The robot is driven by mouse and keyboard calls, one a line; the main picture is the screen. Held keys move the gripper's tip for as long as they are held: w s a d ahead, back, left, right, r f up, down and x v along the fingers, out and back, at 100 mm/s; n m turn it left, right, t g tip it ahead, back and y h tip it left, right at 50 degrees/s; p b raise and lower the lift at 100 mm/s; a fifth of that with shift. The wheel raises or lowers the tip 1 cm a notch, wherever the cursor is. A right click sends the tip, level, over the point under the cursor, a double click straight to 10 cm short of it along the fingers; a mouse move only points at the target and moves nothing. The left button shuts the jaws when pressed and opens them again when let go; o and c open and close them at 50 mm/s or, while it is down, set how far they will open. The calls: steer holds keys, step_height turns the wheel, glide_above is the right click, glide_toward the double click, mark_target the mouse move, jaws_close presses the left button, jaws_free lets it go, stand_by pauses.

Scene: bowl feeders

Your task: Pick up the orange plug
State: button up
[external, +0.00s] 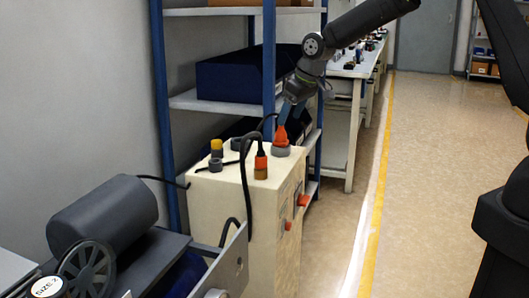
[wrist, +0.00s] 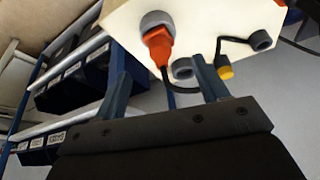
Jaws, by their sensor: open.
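The orange plug (external: 281,137) sits in a grey round socket on top of a cream box (external: 270,222). In the wrist view the orange plug (wrist: 158,44) lies ahead of my fingers, roughly centred across the gap, with a black cable leaving it. My gripper (external: 284,120) is open and points down at the plug from just above; it also shows in the wrist view (wrist: 158,58). Its two fingers are apart with nothing visibly held. I cannot tell whether a finger touches the plug.
Another orange-red plug (external: 261,159) with a black cable stands on a brown base close by. A yellow-topped plug (external: 216,148) and grey sockets (external: 215,165) share the box top. A blue-framed shelf (external: 170,110) stands close behind; floor (external: 430,150) is clear to the right.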

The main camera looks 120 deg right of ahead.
mark_target(281, 133)
steer(key=shift+x, duration=3.95)
steer(key=c, duration=1.3)
